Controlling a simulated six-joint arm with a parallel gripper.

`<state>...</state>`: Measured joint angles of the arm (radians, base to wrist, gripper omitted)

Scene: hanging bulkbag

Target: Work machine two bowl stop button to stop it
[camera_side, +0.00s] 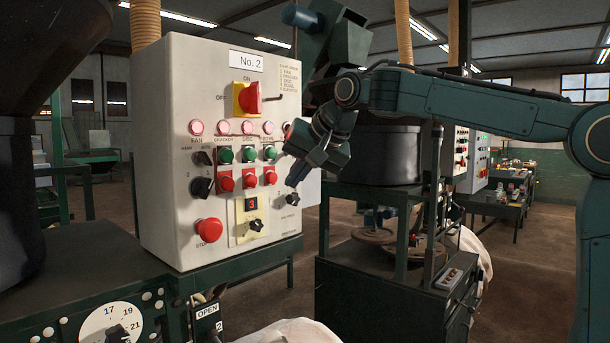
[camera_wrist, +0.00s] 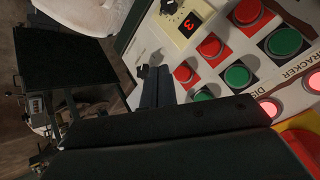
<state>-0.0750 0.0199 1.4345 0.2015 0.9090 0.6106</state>
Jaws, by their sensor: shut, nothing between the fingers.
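The No. 2 control panel (camera_side: 170,90) has three columns with a green button above a red one. The labels are too small to read fully; in the wrist view, CRACKER and DISC mark the first two columns. The third column's red button (camera_side: 270,175), likely the bowl stop, also shows in the wrist view (camera_wrist: 184,73). Its green partner (camera_side: 270,153) sits directly above. My gripper (camera_side: 296,179) is shut and empty, just right of the third column. In the wrist view, its fingertips (camera_wrist: 152,72) lie beside that red button. Contact cannot be told.
A yellow plate (camera_side: 254,205) carries a red display and a knob below the buttons. A round red stop button (camera_side: 208,230) is at lower left. A red-and-yellow main switch (camera_side: 248,98) is above. A dark machine frame (camera_side: 340,285) stands right of the panel.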

